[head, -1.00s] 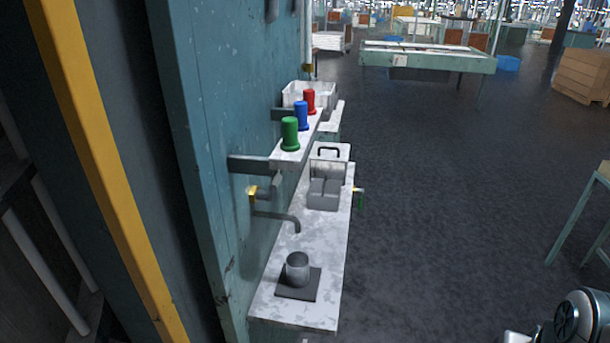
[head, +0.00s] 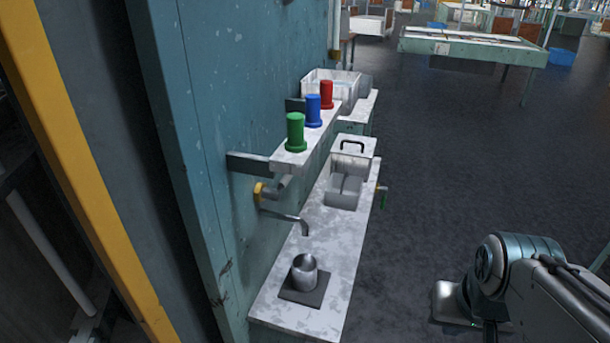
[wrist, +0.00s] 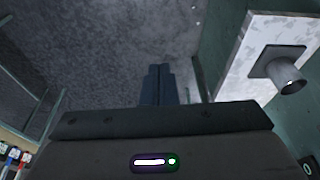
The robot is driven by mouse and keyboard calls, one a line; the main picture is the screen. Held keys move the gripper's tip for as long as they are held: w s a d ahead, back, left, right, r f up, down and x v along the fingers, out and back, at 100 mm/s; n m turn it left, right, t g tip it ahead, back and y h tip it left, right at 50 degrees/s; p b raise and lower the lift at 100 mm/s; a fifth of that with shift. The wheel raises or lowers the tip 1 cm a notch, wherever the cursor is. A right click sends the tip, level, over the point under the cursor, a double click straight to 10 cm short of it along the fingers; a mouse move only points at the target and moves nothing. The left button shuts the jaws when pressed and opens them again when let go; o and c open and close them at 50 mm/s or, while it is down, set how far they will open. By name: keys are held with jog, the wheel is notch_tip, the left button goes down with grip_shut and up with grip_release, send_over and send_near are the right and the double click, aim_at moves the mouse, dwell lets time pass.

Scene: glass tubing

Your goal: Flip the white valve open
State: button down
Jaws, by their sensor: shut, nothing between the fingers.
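A wall tap shows in the head view, with a brass-yellow fitting (head: 259,192), a grey cylindrical part (head: 284,187) and a bent grey spout (head: 290,216). I cannot make out a clearly white valve handle on it. A small green-handled valve (head: 382,196) sits at the right side of the shelf. A metal cup (head: 305,273) stands on a dark square pad (head: 300,296) below the spout. My gripper (wrist: 158,70) is shut and empty in the wrist view, over the floor and left of the shelf in that view. My gripper's fingers cannot be seen in the head view.
A mottled white shelf (head: 328,235) with a basin (head: 344,190) runs along the teal wall panel (head: 215,110). A small upper shelf (head: 290,163) holds green (head: 295,132), blue (head: 314,112) and red (head: 327,95) cylinders. Open floor (head: 430,160) lies to the right.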

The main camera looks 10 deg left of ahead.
jog(key=m+g+y+p, duration=0.2)
jog(key=m+y+p, duration=0.3)
jog(key=m+y, duration=1.25)
send_near(279, 184)
jog(key=shift+m+h, duration=0.55)
jog(key=shift+m, duration=0.2)
jog(key=w+d+f, duration=0.1)
jog(key=w+d, duration=0.1)
jog(key=shift+w+d+f, duration=0.25)
jog(key=shift+w+f, duration=0.1)
jog(key=shift+a, duration=0.1)
jog(key=a, duration=0.3)
jog(key=a+f+p, duration=0.1)
jog(key=a, duration=0.2)
jog(key=a+p, duration=0.1)
jog(key=a, duration=0.2)
jog(key=shift+w+a+f, duration=0.2)
jog(key=shift+w+a, duration=0.15)
